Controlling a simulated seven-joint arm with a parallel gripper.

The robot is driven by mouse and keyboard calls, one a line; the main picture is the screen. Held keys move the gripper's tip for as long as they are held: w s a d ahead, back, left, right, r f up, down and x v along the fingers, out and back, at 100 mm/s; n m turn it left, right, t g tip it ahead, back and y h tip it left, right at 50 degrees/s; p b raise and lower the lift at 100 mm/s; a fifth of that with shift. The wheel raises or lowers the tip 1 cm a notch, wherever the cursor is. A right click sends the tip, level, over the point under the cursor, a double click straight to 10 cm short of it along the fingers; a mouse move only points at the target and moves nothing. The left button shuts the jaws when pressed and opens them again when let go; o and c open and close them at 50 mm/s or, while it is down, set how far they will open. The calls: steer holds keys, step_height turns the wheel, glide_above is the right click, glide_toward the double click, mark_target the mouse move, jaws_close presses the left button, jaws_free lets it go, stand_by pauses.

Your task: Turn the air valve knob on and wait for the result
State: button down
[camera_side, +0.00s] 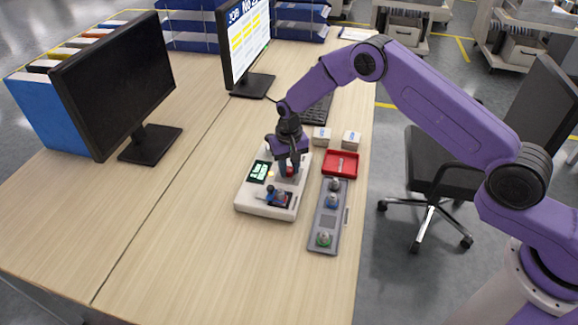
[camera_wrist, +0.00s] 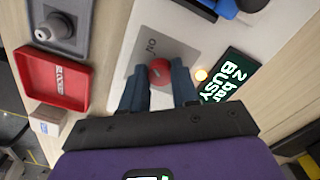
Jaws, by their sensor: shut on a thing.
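The white control box (camera_side: 250,204) stands on the desk, and its pale casing also fills the middle of the wrist view (camera_wrist: 158,22). Its red knob (camera_wrist: 160,72) sits on a grey plate (camera_wrist: 185,52) with a mark that reads as ON. My gripper (camera_side: 290,168) is over the box, pointing down; in the wrist view its two fingers (camera_wrist: 158,84) are on either side of the knob, shut on it. The dark display (camera_wrist: 226,77) reads "2 bar BUSY" in green. A small yellow lamp (camera_wrist: 201,75) beside it glows.
A grey tray (camera_side: 327,221) with several knob-like parts lies right of the box. A red tray (camera_side: 341,170) and two small white boxes (camera_side: 321,136) (camera_side: 351,140) are behind it. Monitors (camera_side: 118,85) (camera_side: 247,40) stand further back. The desk front-left is clear.

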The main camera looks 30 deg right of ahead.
mark_target(289, 169)
steer(key=shift+m, duration=0.6)
steer(key=c, duration=0.8)
jaws_free()
steer(key=shift+c, duration=0.2)
steer(key=shift+r, duration=0.1)
step_height(289, 169, up, 17)
steer(key=shift+r, duration=0.15)
